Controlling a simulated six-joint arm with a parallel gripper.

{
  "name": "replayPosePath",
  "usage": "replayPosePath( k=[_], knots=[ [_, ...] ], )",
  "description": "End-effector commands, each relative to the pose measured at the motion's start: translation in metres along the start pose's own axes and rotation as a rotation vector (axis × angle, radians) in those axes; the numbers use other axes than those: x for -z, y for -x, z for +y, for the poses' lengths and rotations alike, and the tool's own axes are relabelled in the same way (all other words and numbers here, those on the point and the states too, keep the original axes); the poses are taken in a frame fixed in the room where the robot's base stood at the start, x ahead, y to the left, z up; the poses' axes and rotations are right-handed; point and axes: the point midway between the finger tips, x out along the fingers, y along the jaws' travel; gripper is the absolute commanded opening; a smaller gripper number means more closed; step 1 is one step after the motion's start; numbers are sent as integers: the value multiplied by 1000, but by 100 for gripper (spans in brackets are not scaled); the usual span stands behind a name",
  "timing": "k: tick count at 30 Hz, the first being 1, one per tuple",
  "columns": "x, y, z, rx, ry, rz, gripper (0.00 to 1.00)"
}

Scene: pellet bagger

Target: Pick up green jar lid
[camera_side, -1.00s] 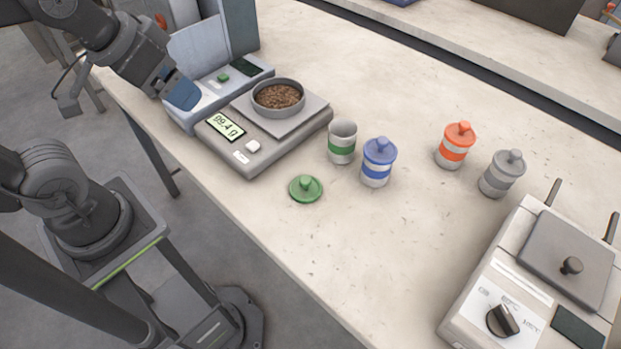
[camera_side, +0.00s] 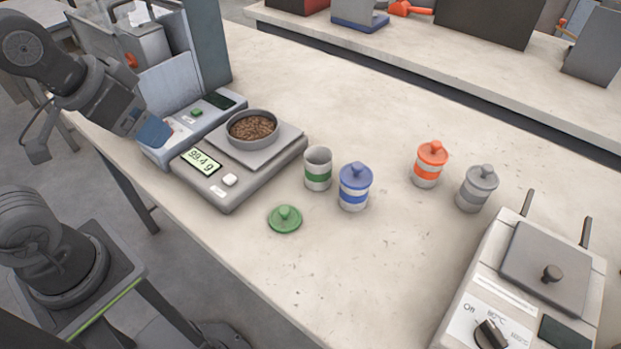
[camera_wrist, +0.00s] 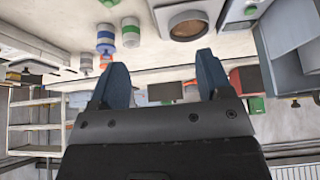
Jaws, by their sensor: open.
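The green jar lid (camera_side: 285,219), a round disc with a knob, lies knob-up on the table near its front edge. A bit of green at the top edge of the wrist view (camera_wrist: 110,3) appears to be it. The open jar with a green band (camera_side: 318,170) stands just behind it, also in the wrist view (camera_wrist: 131,32). My gripper (camera_side: 154,134) is at the left, above the sealer-like machine beside the scale, well away from the lid. In the wrist view the two blue fingers (camera_wrist: 162,80) are apart with nothing between them.
A scale (camera_side: 235,175) with a bowl of brown pellets (camera_side: 253,128) stands between my gripper and the lid. Blue (camera_side: 355,187), orange (camera_side: 429,164) and grey (camera_side: 477,189) lidded jars stand to the right. A dial-fronted press (camera_side: 530,275) is at front right.

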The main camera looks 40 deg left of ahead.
Motion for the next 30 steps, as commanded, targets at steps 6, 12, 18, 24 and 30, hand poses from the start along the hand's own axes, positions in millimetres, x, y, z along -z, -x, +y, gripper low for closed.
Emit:
replayPosePath(
  k=[6,12,18,24,30],
  knots=[
    [0,0,0,0,0,0,54],
    [1,0,0,-1,-8,-2,54],
    [19,-10,12,-31,-247,-72,54],
    [52,-43,45,-127,-765,-195,54],
    [72,-90,87,-268,-1289,-289,54]
  ],
)
